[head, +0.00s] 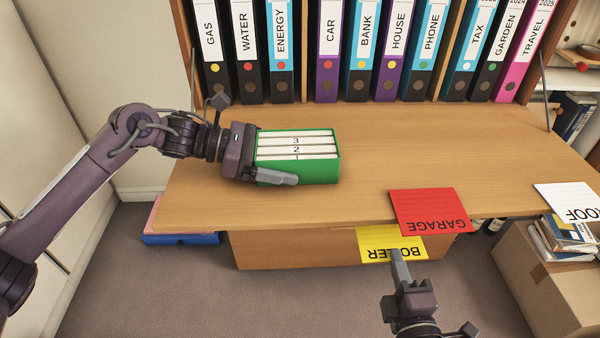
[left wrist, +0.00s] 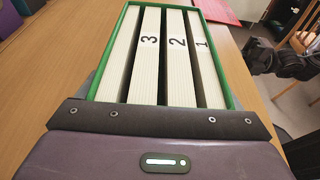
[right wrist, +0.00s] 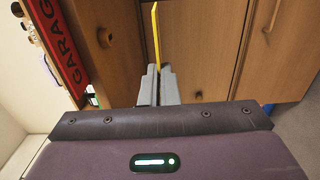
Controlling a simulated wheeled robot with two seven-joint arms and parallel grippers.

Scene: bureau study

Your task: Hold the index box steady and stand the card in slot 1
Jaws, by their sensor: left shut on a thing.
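The green index box (head: 320,172) stands on the desk, with white dividers labelled 3, 2 and 1 from back to front; the left wrist view shows the box rim (left wrist: 228,88) and the gaps between dividers. My left gripper (head: 268,170) is shut on the box's left end. My right gripper (head: 399,262) is shut on the yellow BOILER card (head: 385,243), in front of the desk's edge and right of the box. In the right wrist view the card (right wrist: 156,35) shows as a thin edge rising from between the fingers.
A red GARAGE card (head: 425,210) overhangs the desk's front edge, and a white ROOF card (head: 572,198) is at the far right. Several labelled binders (head: 328,50) line the back. The desk top (head: 400,150) right of the box is clear.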

